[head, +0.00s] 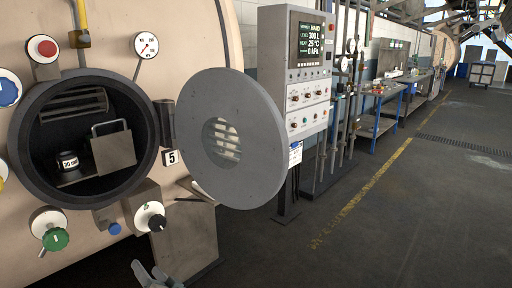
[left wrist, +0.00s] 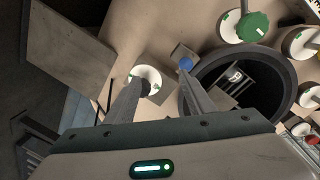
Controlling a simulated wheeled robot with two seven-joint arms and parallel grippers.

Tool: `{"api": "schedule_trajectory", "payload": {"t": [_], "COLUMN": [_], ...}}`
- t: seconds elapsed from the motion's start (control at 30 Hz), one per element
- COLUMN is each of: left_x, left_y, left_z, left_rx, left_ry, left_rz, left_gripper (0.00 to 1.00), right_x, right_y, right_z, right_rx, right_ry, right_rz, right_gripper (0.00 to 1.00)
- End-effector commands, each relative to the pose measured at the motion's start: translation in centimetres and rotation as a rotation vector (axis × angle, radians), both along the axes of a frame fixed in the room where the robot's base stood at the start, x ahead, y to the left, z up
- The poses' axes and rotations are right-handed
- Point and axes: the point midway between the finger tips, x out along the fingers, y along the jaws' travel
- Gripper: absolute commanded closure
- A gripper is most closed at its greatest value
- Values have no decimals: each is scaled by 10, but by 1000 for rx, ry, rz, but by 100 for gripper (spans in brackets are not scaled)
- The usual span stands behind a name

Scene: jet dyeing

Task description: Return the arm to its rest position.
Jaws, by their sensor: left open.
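My left gripper (head: 155,274) shows at the bottom edge of the head view, below the open round port of the dyeing machine. Its two fingers are apart with nothing between them. In the left wrist view the gripper (left wrist: 163,78) points toward the machine front, with a black-and-white knob (left wrist: 147,80) and a blue button (left wrist: 186,63) beyond the fingers. I cannot tell the exact gap to them. The rest of the left arm is out of the head view. My right gripper is not in view.
The round door (head: 258,150) stands open to the right of the port (head: 20,130). Inside sit a metal basket (head: 114,153) and a small dark jar (head: 69,161). A control panel (head: 306,110) stands behind the door. The floor (head: 400,220) to the right is clear.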

Motion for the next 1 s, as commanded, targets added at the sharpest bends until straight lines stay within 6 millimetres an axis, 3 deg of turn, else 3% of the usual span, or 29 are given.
{"api": "schedule_trajectory", "payload": {"t": [0.27, 0.47, 0.77, 1.0], "left_x": [-12, -40, -109, -187], "left_y": [-24, -45, -76, -99], "left_z": [-115, -199, -316, -396], "left_rx": [-98, -199, -385, -563], "left_ry": [196, 326, 491, 592], "left_rz": [-156, -260, -380, -436], "left_gripper": [51, 51, 51, 51], "right_x": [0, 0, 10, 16], "right_y": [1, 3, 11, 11], "right_z": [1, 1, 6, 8], "right_rx": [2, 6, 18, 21], "right_ry": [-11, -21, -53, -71], "right_rz": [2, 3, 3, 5], "right_gripper": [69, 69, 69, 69]}}
